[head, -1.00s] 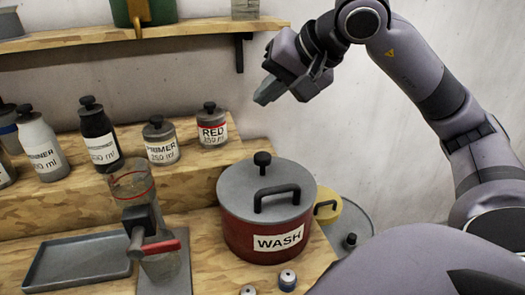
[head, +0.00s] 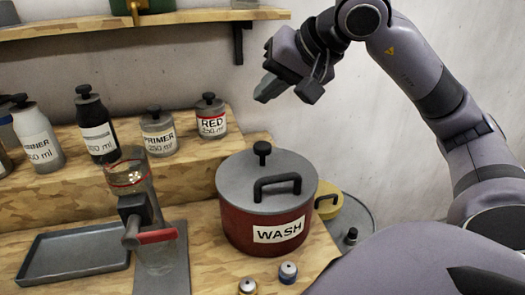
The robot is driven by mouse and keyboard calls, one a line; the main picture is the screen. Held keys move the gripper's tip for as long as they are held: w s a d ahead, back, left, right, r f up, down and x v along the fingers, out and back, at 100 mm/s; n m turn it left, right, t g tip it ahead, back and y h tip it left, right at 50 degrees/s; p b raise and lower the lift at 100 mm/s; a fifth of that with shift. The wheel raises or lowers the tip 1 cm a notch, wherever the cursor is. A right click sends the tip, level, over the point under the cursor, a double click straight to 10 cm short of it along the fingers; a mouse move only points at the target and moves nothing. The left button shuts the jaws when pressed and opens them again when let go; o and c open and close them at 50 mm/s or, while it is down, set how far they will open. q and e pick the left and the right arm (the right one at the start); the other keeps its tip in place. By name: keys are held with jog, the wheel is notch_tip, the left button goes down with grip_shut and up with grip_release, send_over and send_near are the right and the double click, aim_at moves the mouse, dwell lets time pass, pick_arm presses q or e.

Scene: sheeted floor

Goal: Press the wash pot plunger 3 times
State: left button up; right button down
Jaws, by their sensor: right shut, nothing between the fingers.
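The wash pot (head: 238,232) is a dark red pot with a grey lid and a WASH label, standing on the wooden bench at the middle of the head view. Its plunger (head: 262,149) is a black knob on a short stem at the back of the lid, standing up. A black handle (head: 278,188) arches over the lid in front of it. My right gripper (head: 284,95) is shut and empty, above and slightly right of the plunger, apart from it. My left gripper is not in view.
A RED bottle (head: 211,117), a PRIMER bottle (head: 158,133) and others stand on the raised step at left. A cup stand with a red lever (head: 157,236), a grey tray (head: 75,252) and two small jars (head: 288,272) are near the pot. A yellow container (head: 328,200) sits behind right.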

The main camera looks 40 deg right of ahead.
jog(key=b, duration=0.5)
send_over(267, 146)
notch_tip(267, 146, down, 6)
jog(key=shift+r, duration=0.1)
jog(key=shift+f+b, duration=0.35)
jog(key=shift+f, duration=0.1)
dwell(0.5)
jog(key=shift+f, duration=0.1)
dwell(0.7)
jog(key=shift+f+b, duration=0.3)
